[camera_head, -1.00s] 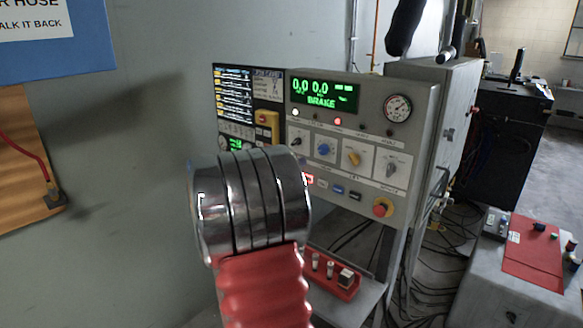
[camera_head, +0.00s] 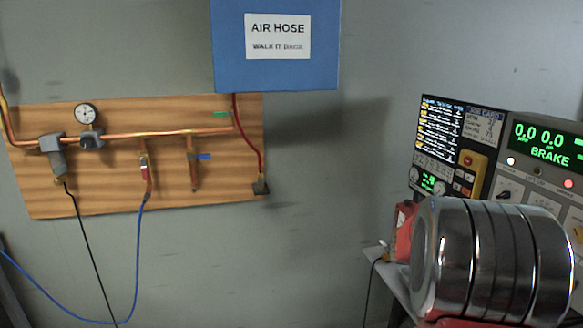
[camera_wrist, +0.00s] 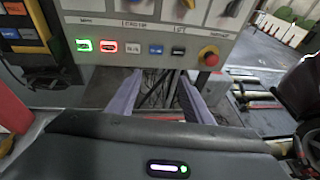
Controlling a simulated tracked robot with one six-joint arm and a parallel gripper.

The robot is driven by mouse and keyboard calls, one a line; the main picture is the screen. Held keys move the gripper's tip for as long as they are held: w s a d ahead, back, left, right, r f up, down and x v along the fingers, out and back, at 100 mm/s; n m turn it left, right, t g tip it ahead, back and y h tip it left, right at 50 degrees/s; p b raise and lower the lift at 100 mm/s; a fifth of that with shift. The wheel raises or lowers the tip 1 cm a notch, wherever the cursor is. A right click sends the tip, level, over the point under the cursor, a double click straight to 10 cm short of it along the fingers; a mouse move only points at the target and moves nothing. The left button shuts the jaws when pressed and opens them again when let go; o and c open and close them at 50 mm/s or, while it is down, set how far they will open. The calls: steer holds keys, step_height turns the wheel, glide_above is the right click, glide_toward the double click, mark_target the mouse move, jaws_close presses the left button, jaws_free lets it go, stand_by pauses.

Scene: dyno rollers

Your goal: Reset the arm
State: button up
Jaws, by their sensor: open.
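My arm shows at the lower right of the head view as a ribbed, shiny metal joint (camera_head: 492,258) with a bit of red below it. It stands in front of the control console (camera_head: 500,172). My gripper (camera_wrist: 160,82) is seen in the wrist view, with two purple-grey fingers apart and nothing between them. The fingers point toward the lower part of the console panel (camera_wrist: 150,24) and the space under it, where dark cables hang. I cannot tell the exact distance to the panel. The gripper itself is not visible in the head view.
A wooden board (camera_head: 105,185) with copper pipes, a gauge and hoses hangs on the wall at left. A blue sign (camera_head: 277,70) is above it. A red emergency button (camera_wrist: 209,56) sticks out of the console. The wall between board and console is bare.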

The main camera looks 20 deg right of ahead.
steer(key=s+a+f+m+t+y, duration=0.1)
steer(key=a+f+m+y, duration=0.15)
steer(key=a+m, duration=0.45)
steer(key=a+f+m+t+y, duration=0.1)
steer(key=a+f+m+y, duration=0.15)
steer(key=a, duration=0.95)
steer(key=s+a+f+m+t+y, duration=0.15)
steer(key=a+m+y, duration=0.25)
steer(key=a, duration=0.5)
steer(key=a+r+t+y, duration=0.2)
steer(key=a+r+t, duration=0.1)
steer(key=a, duration=0.9)
steer(key=s+a+r+m+t+y, duration=0.1)
steer(key=a+r+t+y, duration=0.1)
steer(key=a, duration=1.1)
steer(key=shift+a+r+t+y, duration=0.25)
steer(key=shift+r+t+y, duration=0.2)
steer(key=shift+t, duration=0.2)
steer(key=shift+s, duration=0.1)
steer(key=c, duration=0.3)
steer(key=shift+d, duration=0.15)
steer(key=shift+c, duration=0.4)
